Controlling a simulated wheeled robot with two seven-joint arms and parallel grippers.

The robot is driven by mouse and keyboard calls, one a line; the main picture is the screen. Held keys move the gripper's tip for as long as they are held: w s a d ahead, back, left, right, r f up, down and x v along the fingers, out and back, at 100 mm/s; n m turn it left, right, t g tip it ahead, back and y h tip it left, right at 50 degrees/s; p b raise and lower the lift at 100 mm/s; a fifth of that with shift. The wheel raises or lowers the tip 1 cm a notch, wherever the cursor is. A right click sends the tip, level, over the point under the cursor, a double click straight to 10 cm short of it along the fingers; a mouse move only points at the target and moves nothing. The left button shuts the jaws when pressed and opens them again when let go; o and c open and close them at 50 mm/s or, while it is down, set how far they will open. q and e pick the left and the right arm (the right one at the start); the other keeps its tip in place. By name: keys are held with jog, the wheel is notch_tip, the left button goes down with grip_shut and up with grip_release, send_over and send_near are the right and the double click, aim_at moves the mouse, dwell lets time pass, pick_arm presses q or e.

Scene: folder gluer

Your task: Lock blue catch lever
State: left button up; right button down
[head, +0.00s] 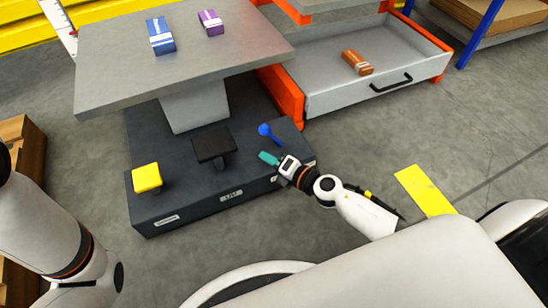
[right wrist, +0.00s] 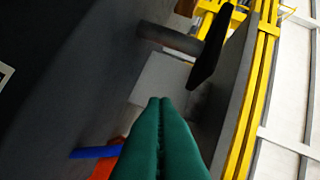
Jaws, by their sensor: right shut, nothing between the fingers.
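The blue catch lever (head: 265,130) with a round knob stands on the dark base unit (head: 190,205), near its right end. The lever also shows as a blue bar in the right wrist view (right wrist: 95,152), left of my fingers. My right gripper (head: 266,157) has teal fingers pressed together and empty. In the head view it is just below the knob, over the base; the wrist view shows a gap between the fingers and the bar. My left arm shows at the left edge of the head view, but its gripper is out of view.
A black pedal (head: 214,144) and a yellow pedal (head: 146,177) stand on the base left of my right gripper. A grey tabletop (head: 185,60) overhangs it, carrying a blue box (head: 160,36) and a purple box (head: 211,22). An open grey drawer (head: 330,90) holds an orange box (head: 356,62).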

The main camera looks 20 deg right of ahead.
aim_at(273, 138)
jog(key=x, duration=0.5)
jog(key=shift+w+a+f+b, duration=0.15)
jog(key=shift+w+b, duration=0.25)
jog(key=shift+w+d+r, duration=0.25)
jog(key=shift+d+r, duration=0.05)
jog(key=shift+d, duration=0.3)
jog(key=shift+w+d+r, duration=0.25)
jog(key=shift+d, duration=0.4)
jog(key=shift+w+d+r, duration=0.1)
jog(key=shift+d+r, duration=0.15)
jog(key=shift+d, duration=0.15)
